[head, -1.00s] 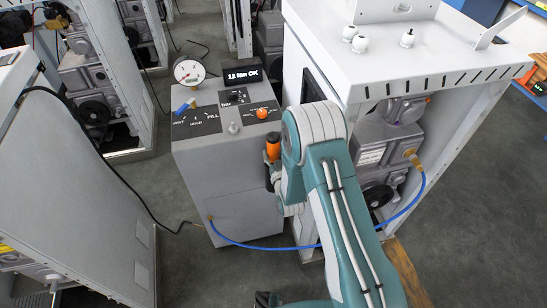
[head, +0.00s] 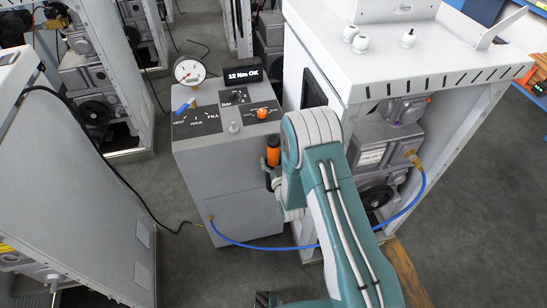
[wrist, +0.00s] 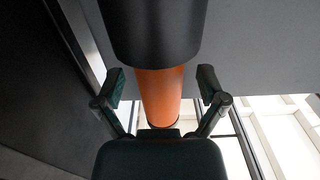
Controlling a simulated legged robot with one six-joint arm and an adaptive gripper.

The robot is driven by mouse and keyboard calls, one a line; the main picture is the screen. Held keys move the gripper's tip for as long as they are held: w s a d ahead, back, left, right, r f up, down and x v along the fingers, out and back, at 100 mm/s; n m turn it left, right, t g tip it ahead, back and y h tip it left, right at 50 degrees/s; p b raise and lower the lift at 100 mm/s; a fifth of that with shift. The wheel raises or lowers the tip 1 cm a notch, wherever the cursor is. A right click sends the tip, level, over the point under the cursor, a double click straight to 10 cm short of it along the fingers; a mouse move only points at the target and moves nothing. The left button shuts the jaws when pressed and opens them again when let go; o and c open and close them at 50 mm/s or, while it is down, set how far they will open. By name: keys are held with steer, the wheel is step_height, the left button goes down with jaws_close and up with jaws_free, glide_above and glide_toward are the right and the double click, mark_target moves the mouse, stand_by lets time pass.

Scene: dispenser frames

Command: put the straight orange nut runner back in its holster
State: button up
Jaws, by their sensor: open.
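The orange nut runner (head: 273,153) stands upright at the right front side of the grey cabinet in the head view, with a black part at its lower end. In the wrist view its orange body (wrist: 160,105) runs between my open fingers, with a gap on both sides. A wide black cylinder surrounds or continues it at the top of that view; I cannot tell whether this is the holster or part of the tool. My gripper (wrist: 161,83) is open around the orange part. In the head view my own arm hides most of the gripper.
The grey cabinet (head: 225,190) carries a gauge (head: 188,71), knobs and a display (head: 242,74) reading "12 Nm OK". A white dispenser frame (head: 400,62) stands close on the right. A blue hose (head: 265,248) loops low in front.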

steer(key=v, duration=1.1)
steer(key=shift+s, duration=0.2)
steer(key=shift+d, duration=0.1)
